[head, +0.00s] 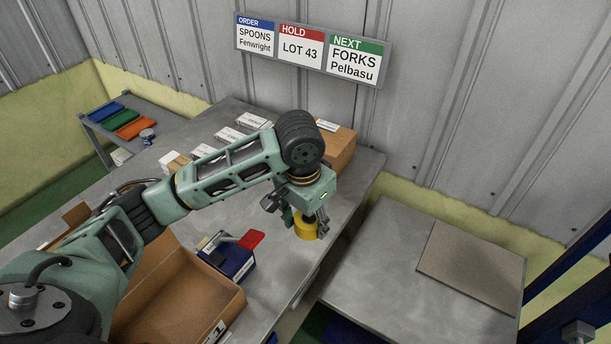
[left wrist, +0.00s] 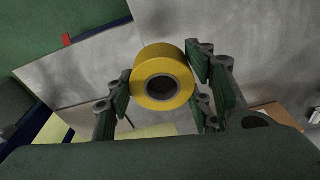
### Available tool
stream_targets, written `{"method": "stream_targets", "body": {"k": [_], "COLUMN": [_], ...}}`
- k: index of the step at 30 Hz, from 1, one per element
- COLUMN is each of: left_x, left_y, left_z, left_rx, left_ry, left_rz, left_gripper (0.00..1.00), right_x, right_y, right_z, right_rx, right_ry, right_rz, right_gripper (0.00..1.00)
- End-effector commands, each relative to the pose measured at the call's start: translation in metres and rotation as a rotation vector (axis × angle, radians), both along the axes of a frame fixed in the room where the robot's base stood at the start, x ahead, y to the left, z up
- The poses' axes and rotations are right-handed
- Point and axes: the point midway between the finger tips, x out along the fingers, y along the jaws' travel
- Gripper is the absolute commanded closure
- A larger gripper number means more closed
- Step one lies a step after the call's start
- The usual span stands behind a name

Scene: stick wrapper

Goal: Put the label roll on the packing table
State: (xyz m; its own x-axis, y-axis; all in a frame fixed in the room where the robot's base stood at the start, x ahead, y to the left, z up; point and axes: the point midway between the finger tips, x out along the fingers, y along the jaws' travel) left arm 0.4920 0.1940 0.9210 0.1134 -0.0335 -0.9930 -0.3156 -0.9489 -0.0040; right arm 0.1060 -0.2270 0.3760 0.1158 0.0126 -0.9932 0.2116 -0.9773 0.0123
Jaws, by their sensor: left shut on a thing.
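A yellow roll with a dark hollow core, seemingly the label roll, is held between the fingers of my left gripper (head: 307,218). The roll (head: 305,229) is in the middle of the head view, above the right edge of the long grey metal table (head: 283,262). In the left wrist view the yellow roll (left wrist: 163,77) sits between the green finger pads, its open core facing the camera. A second, lower grey table (head: 375,250) stands to the right, across a gap. I cannot tell which one is the packing table. My right gripper is not in view.
The lower table carries a flat brown board (head: 470,265); its left part is clear. On the long table are an open cardboard box (head: 180,300), a blue box with a red-handled tool (head: 228,258), white cartons and a brown box (head: 339,146). A sign (head: 312,50) hangs behind.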

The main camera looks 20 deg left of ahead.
Motion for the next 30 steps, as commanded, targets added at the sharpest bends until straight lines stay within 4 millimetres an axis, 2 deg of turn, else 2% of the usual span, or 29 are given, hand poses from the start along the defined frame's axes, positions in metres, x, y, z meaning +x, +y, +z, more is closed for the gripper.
{"method": "stream_targets", "body": {"k": [3, 7, 18, 25, 30], "left_x": [0.009, 0.02, 0.064, 0.073, 0.073], "left_y": [0.002, 0.018, 0.084, 0.097, 0.097], "left_z": [0.004, -0.005, -0.053, -0.066, -0.091], "left_rx": [-0.003, -0.001, -0.002, -0.004, -0.003], "left_ry": [-0.001, 0.003, 0.0, -0.001, 0.001], "left_rz": [-0.016, -0.015, -0.015, -0.021, -0.02], "left_gripper": [0.78, 0.78, 0.78, 0.78, 0.78], "right_x": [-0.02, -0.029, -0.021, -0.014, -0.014], "right_y": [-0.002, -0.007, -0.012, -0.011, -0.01], "right_z": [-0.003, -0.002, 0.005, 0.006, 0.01], "right_rx": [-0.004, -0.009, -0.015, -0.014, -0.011], "right_ry": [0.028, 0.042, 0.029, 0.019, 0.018], "right_rz": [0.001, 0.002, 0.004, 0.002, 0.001], "right_gripper": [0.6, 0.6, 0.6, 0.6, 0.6]}}
